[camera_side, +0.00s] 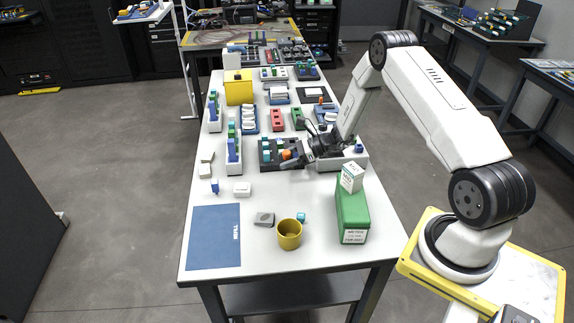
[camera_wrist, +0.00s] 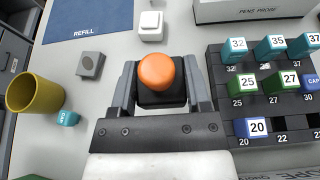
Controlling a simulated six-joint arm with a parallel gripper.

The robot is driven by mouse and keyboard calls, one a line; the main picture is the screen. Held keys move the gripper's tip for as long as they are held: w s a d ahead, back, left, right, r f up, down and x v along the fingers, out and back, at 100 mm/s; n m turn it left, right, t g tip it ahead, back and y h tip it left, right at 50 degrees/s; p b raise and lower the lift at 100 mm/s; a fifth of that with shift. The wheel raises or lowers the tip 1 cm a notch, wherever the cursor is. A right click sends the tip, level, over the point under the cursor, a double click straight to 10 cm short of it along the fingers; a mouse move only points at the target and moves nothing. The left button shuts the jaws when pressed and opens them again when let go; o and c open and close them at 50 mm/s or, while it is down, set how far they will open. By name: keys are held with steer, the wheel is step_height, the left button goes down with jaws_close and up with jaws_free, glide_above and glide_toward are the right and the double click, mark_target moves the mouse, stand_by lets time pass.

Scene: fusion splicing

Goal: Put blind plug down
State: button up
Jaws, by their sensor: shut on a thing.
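The blind plug (camera_wrist: 158,72), with a round orange top on a black body, is between the fingers of my gripper (camera_wrist: 160,93) in the wrist view. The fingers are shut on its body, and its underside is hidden. In the side view the orange top (camera_side: 287,154) shows at the tip of my gripper (camera_side: 298,161), by the near side of a dark rack (camera_side: 266,162). The rack (camera_wrist: 285,131) lies right of my gripper in the wrist view and holds numbered teal, green and blue blocks. I cannot tell how high the plug is above the table.
A yellow cup (camera_wrist: 36,94), a teal cube (camera_wrist: 68,118), a grey block (camera_wrist: 90,64) and a small white box (camera_wrist: 150,26) stand on the table. A blue REFILL mat (camera_side: 214,238) and a green box (camera_side: 352,212) lie near the front.

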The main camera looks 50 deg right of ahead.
mark_target(287, 185)
steer(key=shift+f, duration=1.8)
steer(key=shift+f, duration=2.1)
steer(key=o, duration=1.3)
steer(key=shift+f, duration=0.1)
steer(key=v, duration=1.2)
steer(key=shift+a, duration=0.1)
